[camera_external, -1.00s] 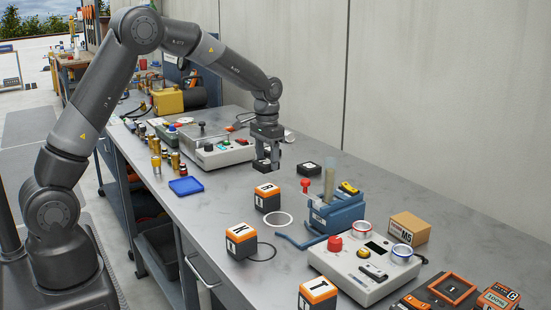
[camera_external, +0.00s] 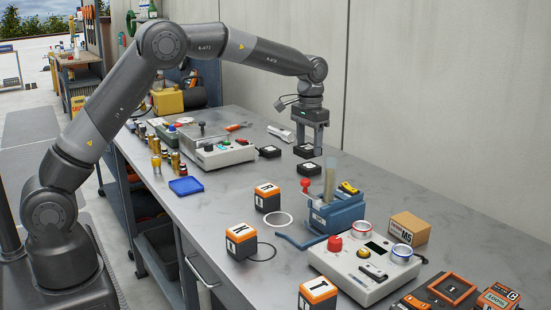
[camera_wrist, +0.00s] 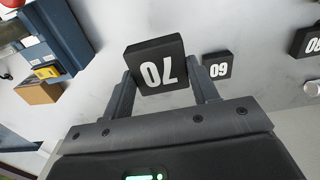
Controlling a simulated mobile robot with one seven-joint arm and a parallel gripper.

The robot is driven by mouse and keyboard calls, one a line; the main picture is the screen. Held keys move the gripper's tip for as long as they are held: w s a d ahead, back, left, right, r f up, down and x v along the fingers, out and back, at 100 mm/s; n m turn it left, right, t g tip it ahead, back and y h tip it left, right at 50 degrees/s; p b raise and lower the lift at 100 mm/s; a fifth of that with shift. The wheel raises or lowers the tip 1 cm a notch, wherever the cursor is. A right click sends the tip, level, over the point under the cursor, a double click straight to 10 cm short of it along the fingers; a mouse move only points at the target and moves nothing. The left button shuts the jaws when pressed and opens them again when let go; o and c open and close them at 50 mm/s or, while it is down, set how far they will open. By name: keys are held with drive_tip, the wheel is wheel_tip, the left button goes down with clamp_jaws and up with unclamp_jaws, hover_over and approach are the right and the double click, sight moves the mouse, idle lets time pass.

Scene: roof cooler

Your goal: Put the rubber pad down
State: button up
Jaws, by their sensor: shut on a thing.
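A black square pad with white digits that look like 07, upside down, sits between my two fingers in the wrist view (camera_wrist: 157,53). My gripper (camera_external: 307,148) is shut on this pad by its sides. In the external view the gripper points down over the back part of the grey bench (camera_external: 365,190). The held pad looks much larger in the wrist view than the pads beyond it. I cannot tell exactly how far its underside is from the bench.
Two other black pads lie near the gripper, one to its left (camera_external: 269,151) and one just in front (camera_external: 309,168). A blue holder (camera_external: 338,213) stands in front, right. A grey instrument (camera_external: 224,153) stands left. The wall (camera_external: 430,90) rises close behind.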

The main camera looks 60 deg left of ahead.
drive_tip(key=w+d+f, duration=0.2)
drive_tip(key=w+d, duration=0.1)
drive_tip(key=w, duration=0.7)
drive_tip(key=f, duration=0.9)
drive_tip(key=shift+s+d+f, duration=0.15)
drive_tip(key=shift+s+f, duration=0.05)
drive_tip(key=shift+f, duration=0.1)
drive_tip(key=o, duration=1)
drive_tip(key=shift+f, duration=0.1)
drive_tip(key=shift+o, duration=0.2)
